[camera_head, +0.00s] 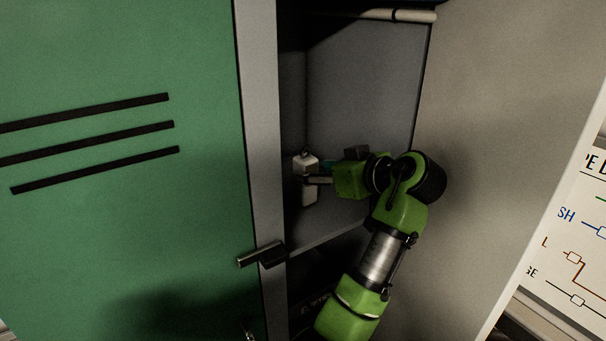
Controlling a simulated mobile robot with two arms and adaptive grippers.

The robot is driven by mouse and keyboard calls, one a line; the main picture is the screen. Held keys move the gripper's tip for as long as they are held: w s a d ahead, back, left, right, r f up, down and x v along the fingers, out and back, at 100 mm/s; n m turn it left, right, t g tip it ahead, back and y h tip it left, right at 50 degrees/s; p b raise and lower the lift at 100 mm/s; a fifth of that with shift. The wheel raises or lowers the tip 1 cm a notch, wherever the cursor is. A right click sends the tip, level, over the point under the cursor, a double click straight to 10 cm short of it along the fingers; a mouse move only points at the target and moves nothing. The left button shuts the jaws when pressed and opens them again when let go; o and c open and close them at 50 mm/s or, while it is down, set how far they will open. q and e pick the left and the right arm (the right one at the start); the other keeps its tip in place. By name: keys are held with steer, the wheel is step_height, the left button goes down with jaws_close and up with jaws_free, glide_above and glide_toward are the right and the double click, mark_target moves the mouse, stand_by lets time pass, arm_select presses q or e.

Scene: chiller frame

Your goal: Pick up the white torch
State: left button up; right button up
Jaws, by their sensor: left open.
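The white torch (307,194) stands upright on a shelf inside the open locker, near the left side of the opening. Its wider head is at the top. My left gripper (314,180) reaches into the locker from the right, and its fingers are at the torch's middle, covering part of it. The gripper is open. I cannot tell whether the fingers touch the torch or how far they reach around it. My right gripper is not in view.
A closed green locker door (120,240) with black slots and a handle (262,255) is on the left. The open grey door (500,130) stands close to my arm on the right. The shelf's front edge (325,239) lies below the gripper. A printed chart (575,250) is at far right.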

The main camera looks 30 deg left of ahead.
mark_target(312, 171)
arm_select(q)
steer(key=p+x, duration=0.3)
steer(key=x, duration=0.1)
steer(key=shift+a+f, duration=0.1)
steer(key=shift+f, duration=0.05)
steer(key=shift+w+a+f, duration=0.1)
steer(key=shift+a+f, duration=0.15)
steer(key=shift+c, duration=0.2)
steer(key=c, duration=1.3)
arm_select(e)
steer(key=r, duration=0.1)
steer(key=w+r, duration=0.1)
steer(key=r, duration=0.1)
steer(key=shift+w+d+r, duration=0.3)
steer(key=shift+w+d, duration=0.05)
arm_select(q)
steer(key=shift+r, duration=0.1)
